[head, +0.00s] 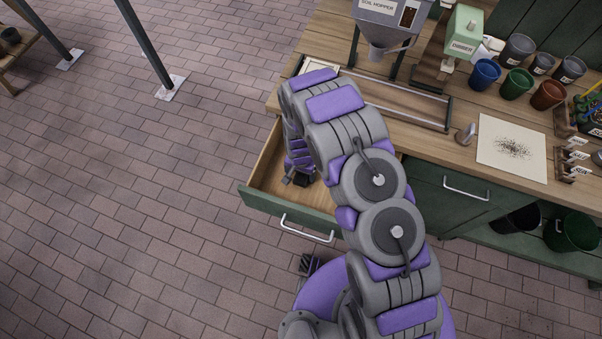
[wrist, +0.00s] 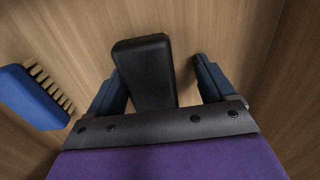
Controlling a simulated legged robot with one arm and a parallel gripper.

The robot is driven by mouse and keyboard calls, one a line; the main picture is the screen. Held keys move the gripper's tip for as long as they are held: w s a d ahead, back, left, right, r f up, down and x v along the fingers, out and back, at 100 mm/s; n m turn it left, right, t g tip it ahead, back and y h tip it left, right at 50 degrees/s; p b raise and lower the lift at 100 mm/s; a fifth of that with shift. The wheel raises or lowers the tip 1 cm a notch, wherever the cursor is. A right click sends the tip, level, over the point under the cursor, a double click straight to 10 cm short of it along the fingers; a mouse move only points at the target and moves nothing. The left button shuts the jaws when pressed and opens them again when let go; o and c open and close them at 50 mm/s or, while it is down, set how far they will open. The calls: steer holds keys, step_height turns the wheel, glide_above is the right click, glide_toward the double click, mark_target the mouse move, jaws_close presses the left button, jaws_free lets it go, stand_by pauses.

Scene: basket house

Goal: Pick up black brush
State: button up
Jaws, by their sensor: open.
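The black brush (wrist: 145,70) lies on the wooden drawer floor in the wrist view. Its smooth black back faces up, and its lower end is hidden behind my gripper's body. My gripper (wrist: 155,75) is open, with one blue finger on each side of the black brush. A gap shows between the brush and the right finger; the left finger is close beside it, and I cannot tell if they touch. In the head view my gripper (head: 298,180) reaches down into the open drawer (head: 262,180), and my arm hides the brush there.
A blue brush (wrist: 35,97) with pale bristles lies left of the gripper. The drawer's walls rise around it. The wooden bench (head: 430,145) above holds a soil hopper (head: 388,20), a green dibber (head: 462,35), pots and a speckled sheet (head: 511,148). Brick floor is free at left.

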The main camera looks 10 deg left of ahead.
steer(key=shift+d, duration=0.45)
steer(key=shift+c, duration=0.4)
steer(key=shift+d+r, duration=0.15)
steer(key=shift+d, duration=0.15)
steer(key=shift+c, duration=1.4)
steer(key=shift+a, duration=0.5)
steer(key=c, duration=0.6)
steer(key=shift+c, duration=0.6)
steer(key=shift+d, duration=0.15)
steer(key=shift+d, duration=0.1)
step_height(320, 180, up, 10)
steer(key=shift+f+p, duration=0.1)
steer(key=shift+p, duration=0.75)
